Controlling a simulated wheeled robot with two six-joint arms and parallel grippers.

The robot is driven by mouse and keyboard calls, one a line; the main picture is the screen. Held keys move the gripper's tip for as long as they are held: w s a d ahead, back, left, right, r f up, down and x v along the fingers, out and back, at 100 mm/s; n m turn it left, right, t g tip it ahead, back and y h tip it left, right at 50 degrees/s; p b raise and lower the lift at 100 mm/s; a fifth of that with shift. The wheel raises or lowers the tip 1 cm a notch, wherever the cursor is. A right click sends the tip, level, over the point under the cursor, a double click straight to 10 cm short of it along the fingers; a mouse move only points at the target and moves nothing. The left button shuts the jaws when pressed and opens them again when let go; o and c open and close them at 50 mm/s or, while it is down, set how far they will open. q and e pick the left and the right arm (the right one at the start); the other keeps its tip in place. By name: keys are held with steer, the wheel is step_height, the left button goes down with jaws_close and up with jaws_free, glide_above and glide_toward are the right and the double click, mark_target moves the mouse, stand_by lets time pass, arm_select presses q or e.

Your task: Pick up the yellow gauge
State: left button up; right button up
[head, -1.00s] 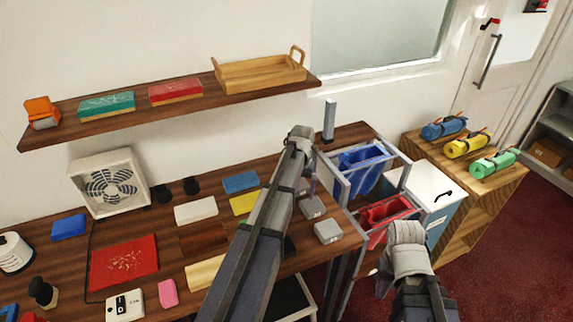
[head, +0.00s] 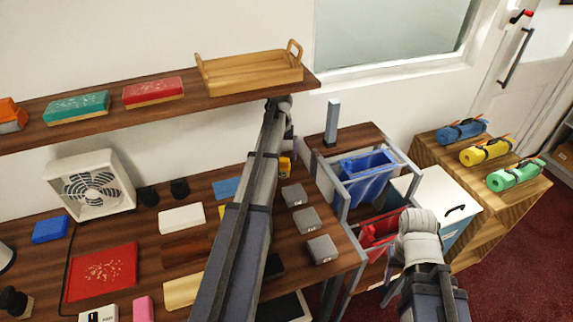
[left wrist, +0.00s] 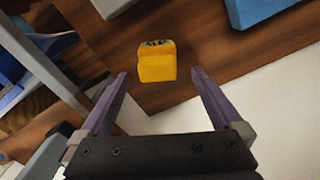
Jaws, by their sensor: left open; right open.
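The yellow gauge (left wrist: 156,66) is a small blocky yellow piece with a dark face on top. It sits on the brown wooden counter in the left wrist view, just beyond and between my left gripper's fingertips (left wrist: 158,75). The fingers are apart and nothing is held. In the head view the gauge (head: 285,166) is partly hidden behind my left arm, and my left gripper (head: 289,143) is over it near the wall. My right gripper (head: 396,262) is low at the right by the red bin, mostly hidden by its own wrist, and is open.
Several grey blocks (head: 307,220) stand in a row right of my left arm. A frame with a blue bin (head: 368,177) and a red bin (head: 378,232) adjoins the counter's right end. The wall shelf (head: 150,117), with a wooden tray (head: 250,72), is close to my left wrist.

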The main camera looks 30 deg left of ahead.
mark_target(283, 166)
arm_select(q)
steer(key=shift+s+d+f+b, duration=0.1)
steer(key=shift+f+b, duration=1.85)
steer(key=shift+b, duration=0.05)
steer(key=shift+d+f+b, duration=0.1)
steer(key=shift+f+b, duration=1.85)
steer(key=shift+b, duration=0.05)
steer(key=shift+r, duration=0.1)
steer(key=shift+c, duration=0.2)
jaws_close()
steer(key=shift+s+d+r+p, duration=0.1)
steer(key=shift+s+r+p, duration=0.05)
steer(key=shift+r+p, duration=0.4)
step_height(283, 166, up, 6)
steer(key=p, duration=0.6)
steer(key=shift+r+p, duration=0.25)
steer(key=shift+p, duration=0.1)
steer(key=s+d, duration=1.2)
steer(key=d, duration=0.3)
steer(key=shift+s+f+b, duration=0.3)
steer(key=shift+s, duration=0.05)
